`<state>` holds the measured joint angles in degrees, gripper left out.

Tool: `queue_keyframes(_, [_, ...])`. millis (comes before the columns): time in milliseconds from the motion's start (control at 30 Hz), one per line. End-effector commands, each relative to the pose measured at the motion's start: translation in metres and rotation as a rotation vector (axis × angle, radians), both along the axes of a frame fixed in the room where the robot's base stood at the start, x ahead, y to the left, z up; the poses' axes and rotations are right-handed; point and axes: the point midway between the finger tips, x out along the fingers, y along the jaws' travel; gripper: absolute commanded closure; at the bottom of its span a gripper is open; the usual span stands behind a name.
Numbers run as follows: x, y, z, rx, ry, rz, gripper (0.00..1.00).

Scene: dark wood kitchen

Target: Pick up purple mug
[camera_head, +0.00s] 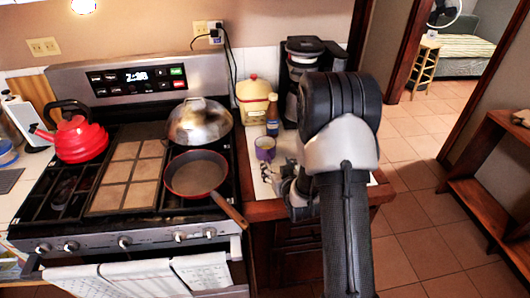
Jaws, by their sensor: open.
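The purple mug (265,149) stands upright on the narrow white counter right of the stove, with its opening upward. My gripper (274,174) is just in front of it, low over the counter and slightly to the right. The gripper is small in view and partly hidden by my arm, which fills the right of the centre. Its fingers look apart with nothing between them. I cannot tell whether a finger touches the mug.
A dark bottle (272,115), a cream canister (254,98) and a coffee maker (300,72) stand behind the mug. A red-rimmed pan (197,173) sits on the stove at left, its handle (231,211) reaching toward the counter. Tiled floor (430,225) is free at right.

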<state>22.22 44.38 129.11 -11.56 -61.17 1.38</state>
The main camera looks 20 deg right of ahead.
Motion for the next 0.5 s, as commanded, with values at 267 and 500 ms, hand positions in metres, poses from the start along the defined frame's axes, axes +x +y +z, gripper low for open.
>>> queue_keyframes(267, [0.050, -0.009, -0.022, 0.000, 0.000, 0.001, 0.39])
queue_keyframes(500, [0.065, -0.013, -0.028, 0.000, 0.000, 0.000, 0.39])
